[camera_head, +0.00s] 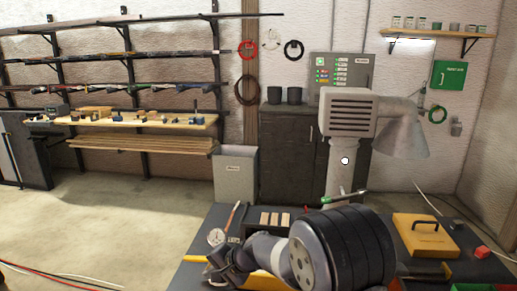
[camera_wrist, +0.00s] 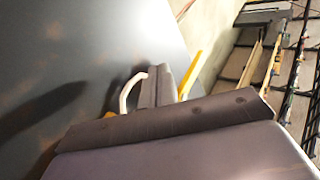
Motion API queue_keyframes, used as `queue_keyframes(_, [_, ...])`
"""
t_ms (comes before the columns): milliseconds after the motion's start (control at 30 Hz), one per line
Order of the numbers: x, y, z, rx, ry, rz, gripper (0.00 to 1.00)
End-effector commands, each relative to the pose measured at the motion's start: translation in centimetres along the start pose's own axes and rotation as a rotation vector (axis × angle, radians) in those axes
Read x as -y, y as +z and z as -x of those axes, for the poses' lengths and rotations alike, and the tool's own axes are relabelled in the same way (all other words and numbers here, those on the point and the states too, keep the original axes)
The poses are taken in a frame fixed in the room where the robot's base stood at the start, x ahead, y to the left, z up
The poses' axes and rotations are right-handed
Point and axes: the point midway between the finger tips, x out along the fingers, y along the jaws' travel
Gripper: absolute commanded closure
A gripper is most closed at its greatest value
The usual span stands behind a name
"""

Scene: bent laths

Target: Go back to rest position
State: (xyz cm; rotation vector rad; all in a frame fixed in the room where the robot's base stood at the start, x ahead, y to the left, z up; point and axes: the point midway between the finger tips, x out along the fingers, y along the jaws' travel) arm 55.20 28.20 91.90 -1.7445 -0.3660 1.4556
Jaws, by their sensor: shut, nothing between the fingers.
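My gripper (camera_wrist: 157,86) shows in the wrist view as two grey fingers side by side, closed together with nothing between them. It points out over the dark bench top (camera_wrist: 90,40). In the camera_head view my arm reaches left across the near part of the bench, and its far end is small and partly hidden among objects there. A white curved piece (camera_wrist: 129,92) and a yellow strip (camera_wrist: 190,75) show beside the fingers in the wrist view. I cannot tell whether they touch the gripper.
A grey hood (camera_head: 402,135) overhangs the bench's far side. Open floor (camera_head: 110,215) lies left.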

Motion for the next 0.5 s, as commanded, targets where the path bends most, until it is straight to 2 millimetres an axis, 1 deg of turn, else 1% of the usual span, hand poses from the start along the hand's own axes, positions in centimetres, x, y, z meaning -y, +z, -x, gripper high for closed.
queue_keyframes(33, [0.1, -0.3, 0.4, 0.024, 0.002, 0.02, 1.0])
queue_keyframes(400, [-0.7, -1.4, 1.3, 0.199, -0.001, 0.182, 1.0])
queue_keyframes(500, [-2.2, -1.8, 2.0, 0.197, -0.002, 0.183, 1.0])
